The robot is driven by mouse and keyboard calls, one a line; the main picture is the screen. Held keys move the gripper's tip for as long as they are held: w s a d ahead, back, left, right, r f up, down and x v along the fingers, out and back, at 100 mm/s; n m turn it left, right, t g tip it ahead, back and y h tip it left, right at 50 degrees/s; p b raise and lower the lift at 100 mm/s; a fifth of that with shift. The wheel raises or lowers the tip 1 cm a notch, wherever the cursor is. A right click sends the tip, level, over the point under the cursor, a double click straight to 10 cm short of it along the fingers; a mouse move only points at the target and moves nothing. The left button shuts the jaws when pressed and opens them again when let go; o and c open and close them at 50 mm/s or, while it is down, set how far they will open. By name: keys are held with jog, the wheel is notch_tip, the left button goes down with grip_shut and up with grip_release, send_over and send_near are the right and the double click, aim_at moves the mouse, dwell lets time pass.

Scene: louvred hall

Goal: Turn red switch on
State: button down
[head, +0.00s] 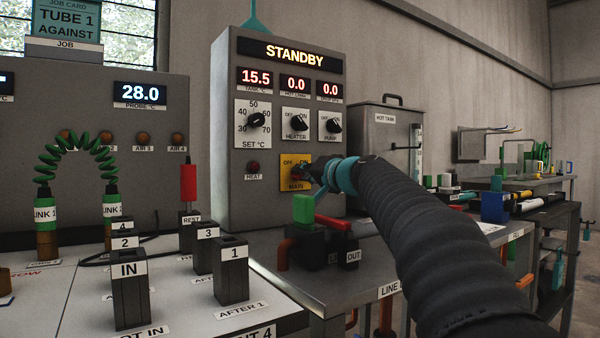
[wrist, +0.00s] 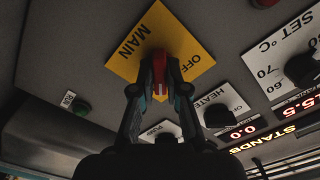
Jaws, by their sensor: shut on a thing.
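The red switch sits on a yellow plate (head: 288,186) marked MAIN, OFF and ON, low on the grey control panel (head: 232,120). In the wrist view the red switch (wrist: 159,64) stands out from the yellow plate (wrist: 128,62), between my fingertips. My gripper (wrist: 160,80) is shut on it, with a finger on either side. In the head view my gripper (head: 316,172) reaches the plate from the right and covers much of the switch. The ON mark is hidden in the wrist view, and I cannot tell which mark the switch points to. The display (head: 290,52) reads STANDBY.
SET °C (head: 256,120), HEATER (head: 296,123) and PUMP (head: 333,125) knobs sit above the plate. A dark red HEAT lamp (head: 253,167) is to its left. A hot tank (head: 385,130) stands at right.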

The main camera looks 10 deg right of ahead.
jog(key=c, duration=1.1)
grip_release()
jog(key=b+v, duration=0.2)
jog(key=v, duration=0.2)
jog(key=shift+b, duration=0.3)
notch_tip(320, 180, up, 12)
jog(key=s+d+p, duration=0.1)
jog(key=s+p, duration=0.1)
jog(key=p, duration=0.6)
jog(key=shift+s, duration=0.35)
jog(key=shift+d, duration=0.1)
